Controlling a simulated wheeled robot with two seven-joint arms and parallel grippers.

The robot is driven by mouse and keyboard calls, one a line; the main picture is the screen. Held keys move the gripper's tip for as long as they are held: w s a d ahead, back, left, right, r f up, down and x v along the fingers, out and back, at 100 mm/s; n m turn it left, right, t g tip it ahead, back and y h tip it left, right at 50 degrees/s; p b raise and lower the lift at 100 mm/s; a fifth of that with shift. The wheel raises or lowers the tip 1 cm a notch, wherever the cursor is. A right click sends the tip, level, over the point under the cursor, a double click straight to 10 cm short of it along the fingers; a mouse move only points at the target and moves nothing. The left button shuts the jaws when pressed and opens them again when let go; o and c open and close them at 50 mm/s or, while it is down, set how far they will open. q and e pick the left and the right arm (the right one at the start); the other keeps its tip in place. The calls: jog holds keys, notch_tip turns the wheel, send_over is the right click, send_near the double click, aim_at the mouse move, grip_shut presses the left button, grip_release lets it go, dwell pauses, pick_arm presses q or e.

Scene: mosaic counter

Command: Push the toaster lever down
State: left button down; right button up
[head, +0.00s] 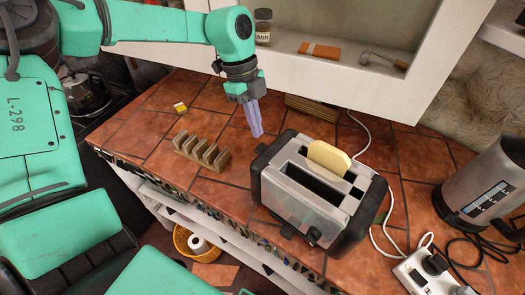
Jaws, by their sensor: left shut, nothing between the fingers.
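The toaster (318,187) is silver with black ends and stands upright on the tiled counter, right of centre. A pale bread slice (329,157) sticks up from its far slot; the near slot looks empty. A small black tab (262,148) juts from the toaster's left end; it may be the lever, but I cannot tell for sure. My left gripper (257,134) points down with its purple fingers together and empty. It is just beyond the toaster's left end and appears apart from it. My right gripper is not in view.
A wooden rack (202,152) stands left of the toaster. A metal kettle (488,185) and a white power strip (425,272) with cords are at the right. A white shelf (340,72) with a jar (263,26) overhangs the back. Tiles between rack and toaster are clear.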

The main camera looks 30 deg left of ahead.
aim_at(261, 147)
pick_arm(q)
jog(key=b+x, duration=0.1)
jog(key=x, duration=0.1)
jog(key=shift+s+f, duration=0.2)
jog(key=shift+f, duration=0.3)
jog(key=shift+w+d, duration=0.1)
jog(key=shift+w, duration=0.05)
